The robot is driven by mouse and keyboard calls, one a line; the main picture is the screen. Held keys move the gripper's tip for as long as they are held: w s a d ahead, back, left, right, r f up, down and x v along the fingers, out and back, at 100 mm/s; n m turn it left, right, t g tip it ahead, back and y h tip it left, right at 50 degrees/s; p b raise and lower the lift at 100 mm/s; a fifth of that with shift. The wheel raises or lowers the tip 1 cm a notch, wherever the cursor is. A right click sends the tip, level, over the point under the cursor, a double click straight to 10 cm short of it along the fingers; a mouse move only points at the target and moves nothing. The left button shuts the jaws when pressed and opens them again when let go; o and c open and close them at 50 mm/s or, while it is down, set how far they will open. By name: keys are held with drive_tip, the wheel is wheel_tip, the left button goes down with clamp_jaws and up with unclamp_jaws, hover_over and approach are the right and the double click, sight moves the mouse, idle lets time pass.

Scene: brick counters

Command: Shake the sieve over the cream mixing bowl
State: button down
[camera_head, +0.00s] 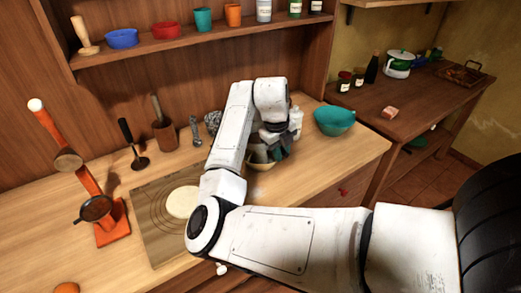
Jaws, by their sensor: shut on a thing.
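The cream mixing bowl (262,165) stands on the wooden counter in the middle of the view, mostly hidden behind my arm and gripper. Only part of its pale side shows. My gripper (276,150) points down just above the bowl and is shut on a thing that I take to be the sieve. The fingers, the sieve's handle and its mesh are largely hidden by my wrist, so I cannot tell how the sieve is tilted or whether anything falls from it.
A teal bowl (335,121) stands right of my gripper. A board (150,238) with pale dough (183,201) lies left of my arm. An orange stand (112,225), dark ladle (133,140) and wooden mortar (164,135) are further left. A shelf (190,43) with cups and jars hangs above.

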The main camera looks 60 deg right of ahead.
drive_tip(key=shift+s+d+b, duration=0.35)
drive_tip(key=shift+s+d, duration=0.25)
drive_tip(key=shift+d, duration=0.25)
idle(3.6)
drive_tip(key=shift+r, duration=0.15)
wheel_tip(320, 180, up, 4)
drive_tip(key=p, duration=0.2)
drive_tip(key=shift+p, duration=0.3)
drive_tip(key=shift+f, duration=0.2)
